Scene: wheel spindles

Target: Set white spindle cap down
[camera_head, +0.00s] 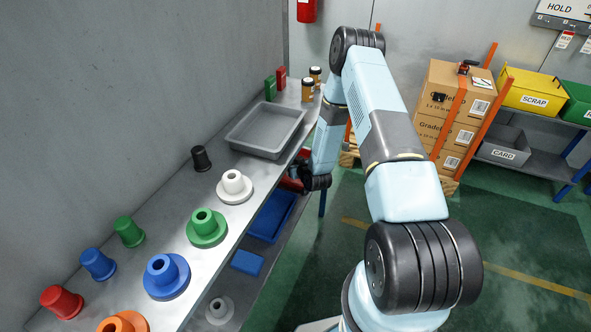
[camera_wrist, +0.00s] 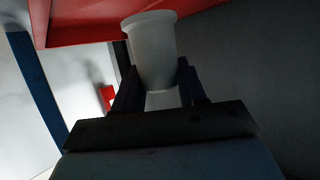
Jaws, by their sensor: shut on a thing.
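The white spindle cap (camera_wrist: 152,42) shows in the wrist view, between the two dark fingers of my gripper (camera_wrist: 156,82). My gripper is shut on its narrower part, and its wider end points away from the wrist. In the head view, my gripper (camera_head: 299,170) is at the bench's right edge, low beside the grey tray. I cannot make out the cap there. A white flanged spindle (camera_head: 234,187) stands on the bench in the head view.
A red surface (camera_wrist: 100,18) lies close to the cap in the wrist view. The bench holds a grey tray (camera_head: 234,142), a black cap (camera_head: 201,159) and coloured caps and spindles. Below are a blue tray (camera_head: 280,209) and another pale flanged piece (camera_head: 219,311).

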